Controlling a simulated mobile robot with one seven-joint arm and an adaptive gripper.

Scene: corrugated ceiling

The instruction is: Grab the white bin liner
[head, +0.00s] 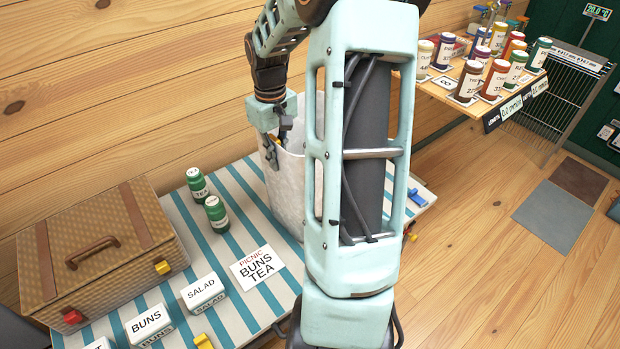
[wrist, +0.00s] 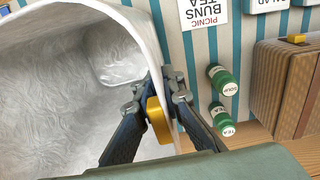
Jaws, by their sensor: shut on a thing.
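The white bin liner (head: 283,190) stands upright and open-topped on the striped table, partly hidden behind my arm in the head view. In the wrist view its wrinkled white inside (wrist: 50,95) fills the left half. My gripper (head: 272,150) is at the liner's upper left rim in the head view. In the wrist view my gripper (wrist: 160,95) is shut on the rim, with one finger inside the liner and one outside. A yellow block (wrist: 157,120) shows between the fingers, against the wall; I cannot tell what it is.
A wicker basket (head: 90,255) stands at the left of the striped table (head: 235,200). Two green cans (head: 216,214) stand between basket and liner. Label blocks (head: 204,294) and a picnic card (head: 257,268) lie in front. Jars fill a shelf (head: 437,93) at right.

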